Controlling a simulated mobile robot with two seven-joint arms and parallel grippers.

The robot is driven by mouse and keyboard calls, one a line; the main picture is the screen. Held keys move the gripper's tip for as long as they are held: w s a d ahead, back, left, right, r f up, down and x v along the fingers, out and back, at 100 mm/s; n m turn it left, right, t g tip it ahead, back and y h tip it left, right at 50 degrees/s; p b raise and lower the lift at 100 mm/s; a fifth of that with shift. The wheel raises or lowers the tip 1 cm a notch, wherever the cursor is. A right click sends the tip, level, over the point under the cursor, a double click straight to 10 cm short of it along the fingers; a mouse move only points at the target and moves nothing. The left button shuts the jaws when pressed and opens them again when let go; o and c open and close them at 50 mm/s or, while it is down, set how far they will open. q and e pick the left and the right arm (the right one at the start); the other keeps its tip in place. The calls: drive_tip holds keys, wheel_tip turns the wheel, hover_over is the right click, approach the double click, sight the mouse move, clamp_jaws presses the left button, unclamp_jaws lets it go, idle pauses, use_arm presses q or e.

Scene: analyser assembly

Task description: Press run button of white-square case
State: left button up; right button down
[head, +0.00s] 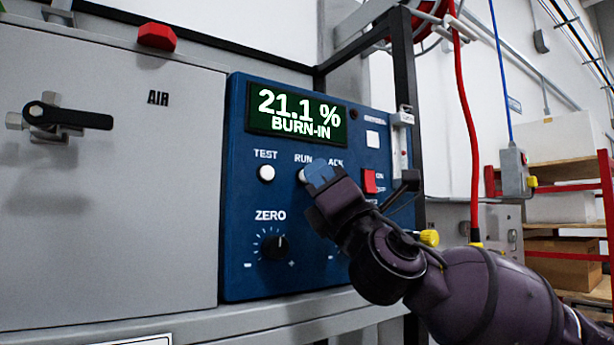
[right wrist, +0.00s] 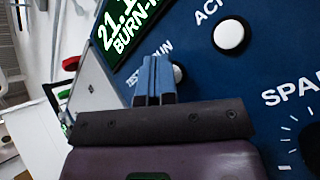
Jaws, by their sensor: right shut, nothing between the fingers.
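The run button (head: 303,176) is white and partly hidden behind my right gripper (head: 320,172) in the head view. The gripper's blue fingers are shut and empty, with their tips at the button. In the right wrist view the fingers (right wrist: 154,80) overlap the run button (right wrist: 177,74), so I cannot tell whether they touch it. My left gripper is not in view.
The white TEST button (head: 266,173) is left of the run button. The ACK button (right wrist: 229,36) shows in the right wrist view. A red switch (head: 370,181) and the ZERO knob (head: 274,246) are close by. A grey cabinet with a black valve handle (head: 58,115) adjoins at left.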

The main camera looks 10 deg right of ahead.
drive_tip(key=shift+s, duration=0.1)
drive_tip(key=shift+s+d, duration=0.3)
drive_tip(key=shift+s, duration=0.3)
drive_tip(key=s, duration=0.1)
drive_tip(key=s+d, duration=0.1)
drive_tip(key=s, duration=0.2)
drive_tip(key=shift+s+d, duration=0.35)
drive_tip(key=shift+s, duration=0.05)
idle(0.9)
